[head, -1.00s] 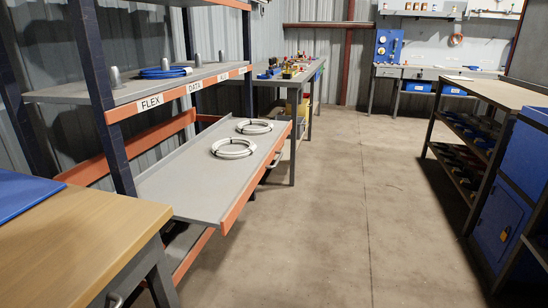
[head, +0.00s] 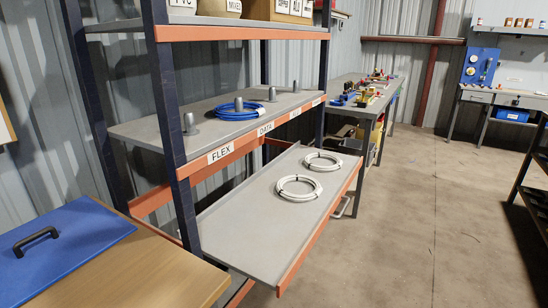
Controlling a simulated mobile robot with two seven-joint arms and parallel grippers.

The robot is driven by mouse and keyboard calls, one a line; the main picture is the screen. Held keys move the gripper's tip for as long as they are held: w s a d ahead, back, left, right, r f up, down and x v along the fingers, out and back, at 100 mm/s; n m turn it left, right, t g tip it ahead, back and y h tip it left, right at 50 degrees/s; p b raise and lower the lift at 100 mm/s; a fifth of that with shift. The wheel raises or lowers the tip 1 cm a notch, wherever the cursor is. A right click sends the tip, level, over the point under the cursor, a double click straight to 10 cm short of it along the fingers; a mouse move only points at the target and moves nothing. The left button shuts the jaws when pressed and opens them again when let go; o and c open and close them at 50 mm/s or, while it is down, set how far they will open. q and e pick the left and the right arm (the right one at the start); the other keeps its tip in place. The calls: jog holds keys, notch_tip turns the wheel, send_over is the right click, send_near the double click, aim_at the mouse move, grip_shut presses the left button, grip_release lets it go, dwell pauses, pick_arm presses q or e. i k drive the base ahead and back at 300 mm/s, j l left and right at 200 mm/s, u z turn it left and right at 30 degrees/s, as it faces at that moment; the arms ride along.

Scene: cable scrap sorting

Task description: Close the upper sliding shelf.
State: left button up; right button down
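The sliding shelf (head: 248,232) is a grey tray with an orange front edge, pulled out from the rack toward the aisle. Two white cable coils lie flat on it: a nearer coil (head: 299,197) and a farther coil (head: 339,163). A handle (head: 341,207) shows below its front edge near the far end. Above it is a fixed rack shelf (head: 140,131) with labels such as FLEX and DATA on its edge. Neither of my grippers shows in the head view.
A blue coil (head: 236,110) lies around a post on the fixed shelf. A wooden table (head: 185,277) with a blue lid (head: 70,240) stands at the near left. A workbench (head: 352,82) with small parts is beyond the rack. The concrete floor (head: 415,225) right of the shelf is clear.

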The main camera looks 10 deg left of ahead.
aim_at(265, 237)
jog(key=i+l+u, duration=0.55)
jog(key=i, duration=0.3)
jog(key=i+l+u, duration=0.55)
jog(key=i+l, duration=0.15)
jog(key=i+l+u, duration=0.3)
jog(key=l, duration=0.2)
jog(key=i+l+u, duration=0.25)
jog(key=l, duration=0.3)
jog(key=i+l+u, duration=0.15)
jog(key=l+u, duration=0.15)
jog(key=l, duration=0.3)
jog(key=i+l+u, duration=0.1)
jog(key=l+u, duration=0.15)
jog(key=l, duration=0.35)
jog(key=i, duration=0.5)
jog(key=l+u, duration=0.05)
